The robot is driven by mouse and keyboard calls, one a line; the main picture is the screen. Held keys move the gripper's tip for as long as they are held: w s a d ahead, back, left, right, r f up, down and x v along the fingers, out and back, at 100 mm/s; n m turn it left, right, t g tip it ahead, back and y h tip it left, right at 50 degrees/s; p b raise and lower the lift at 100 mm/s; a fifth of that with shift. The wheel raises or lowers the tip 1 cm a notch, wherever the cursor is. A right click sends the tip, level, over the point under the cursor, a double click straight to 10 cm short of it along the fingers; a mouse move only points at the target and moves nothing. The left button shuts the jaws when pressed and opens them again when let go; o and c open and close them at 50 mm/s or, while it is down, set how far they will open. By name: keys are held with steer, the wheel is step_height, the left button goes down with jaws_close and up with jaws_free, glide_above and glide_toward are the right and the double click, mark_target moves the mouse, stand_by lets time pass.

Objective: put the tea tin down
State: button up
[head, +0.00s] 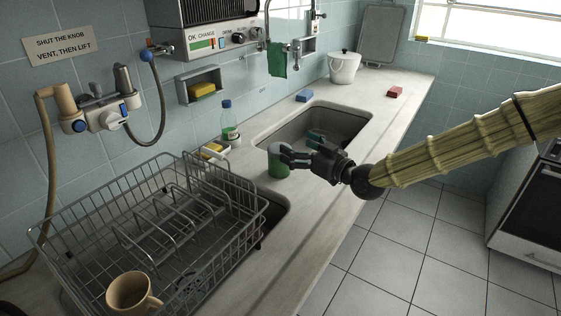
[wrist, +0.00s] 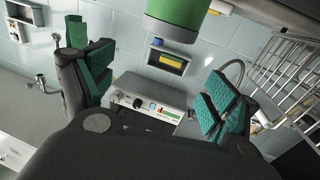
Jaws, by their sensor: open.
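The tea tin (head: 279,168) is a small green cylinder with a grey upper part. It looks upright on the strip of counter between the two sink basins, though its contact with the counter is not clear. My gripper (head: 284,153) is beside it, with its fingers around its upper part in the head view. In the wrist view the tin's green side (wrist: 178,28) shows at the top, between the spread fingers with teal pads (wrist: 160,88). The fingers are open, with visible gaps on both sides of the tin.
A wire dish rack (head: 150,225) with a tan mug (head: 132,293) stands at near left. A bottle (head: 229,125) and a yellow sponge in a dish (head: 213,150) are behind the tin. The sink basin (head: 320,130) opens to the right. Counter beyond holds a white pot (head: 344,68) and red sponge (head: 395,92).

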step_height(320, 180, down, 4)
steer(key=shift+r, duration=0.25)
steer(key=shift+w+a+f, duration=0.1)
steer(key=shift+a, duration=0.1)
steer(key=shift+x, duration=3.55)
steer(key=c, duration=1.4)
